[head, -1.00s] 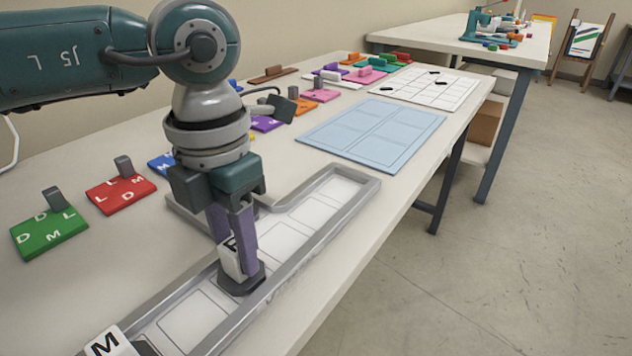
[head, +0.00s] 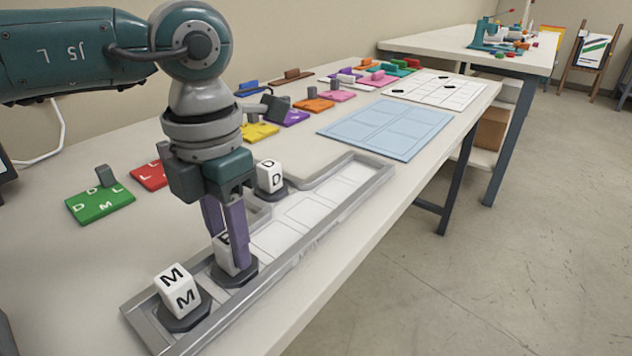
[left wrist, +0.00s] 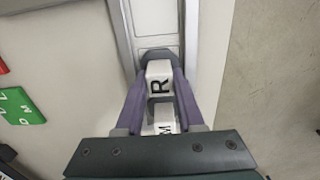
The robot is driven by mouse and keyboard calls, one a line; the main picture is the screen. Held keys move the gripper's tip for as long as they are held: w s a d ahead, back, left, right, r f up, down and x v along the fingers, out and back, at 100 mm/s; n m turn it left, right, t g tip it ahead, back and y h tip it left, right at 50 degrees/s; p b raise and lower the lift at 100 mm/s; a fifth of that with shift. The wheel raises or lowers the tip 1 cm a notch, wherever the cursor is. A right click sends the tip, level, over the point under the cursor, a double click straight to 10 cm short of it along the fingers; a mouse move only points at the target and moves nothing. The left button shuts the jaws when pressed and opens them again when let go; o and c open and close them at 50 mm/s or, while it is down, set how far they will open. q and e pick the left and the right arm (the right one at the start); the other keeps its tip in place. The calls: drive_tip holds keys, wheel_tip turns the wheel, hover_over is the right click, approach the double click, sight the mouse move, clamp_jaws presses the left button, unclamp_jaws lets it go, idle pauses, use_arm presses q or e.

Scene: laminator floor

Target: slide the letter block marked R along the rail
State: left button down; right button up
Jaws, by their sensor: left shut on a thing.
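The white letter block marked R (left wrist: 159,82) stands on a dark base in the rail (head: 345,192), mostly hidden by fingers in the head view. My left gripper (head: 232,250) is shut on this block, with its purple fingers on either side; it also shows in the left wrist view (left wrist: 158,98). A white block marked M (head: 178,290) stands on a dark base at the rail's near end, close to the R block. A white block marked D (head: 270,176) stands on a dark base in the side branch of the rail. My right gripper is not in view.
A green lettered plate (head: 100,203) and a red one (head: 150,175) lie left of the rail. More coloured plates lie farther back. A light blue mat (head: 385,128) lies beyond the rail. The rail's far stretch is empty.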

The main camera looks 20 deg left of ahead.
use_arm(q)
drive_tip(key=shift+c, duration=2.2)
unclamp_jaws()
wheel_tip(320, 180, up, 10)
drive_tip(key=shift+f+p, duration=0.1)
drive_tip(key=shift+p, duration=0.45)
